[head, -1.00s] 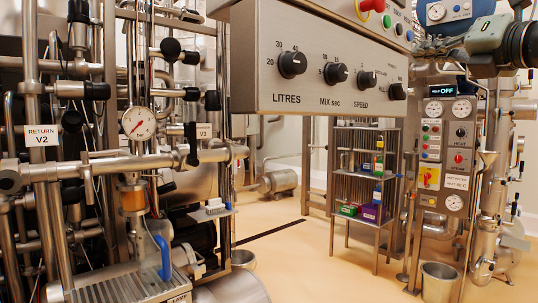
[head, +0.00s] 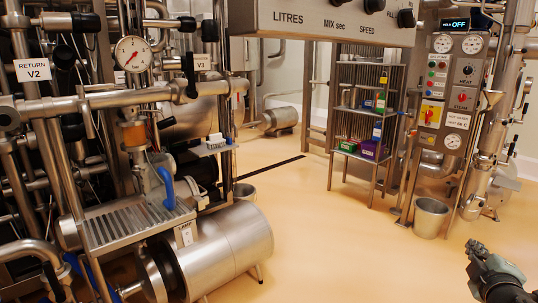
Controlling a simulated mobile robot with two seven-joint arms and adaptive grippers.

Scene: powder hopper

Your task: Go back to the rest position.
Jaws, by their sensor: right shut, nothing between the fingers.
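My right gripper (head: 484,258) is at the lower right edge of the head view, over the open floor. It is dark and shut, with nothing seen between its fingers. It is apart from the machines and the shelf. My left gripper is not in the head view. The control panel (head: 330,22) with the LITRES, MIX sec and SPEED knobs hangs at the top, cut off by the frame.
Pipework with a gauge (head: 133,54) and a drip tray (head: 130,228) stands at left, above a steel cylinder (head: 232,245). A wire shelf (head: 368,105) stands behind. A bucket (head: 430,217) stands by the heat panel (head: 450,95). The middle floor (head: 335,235) is clear.

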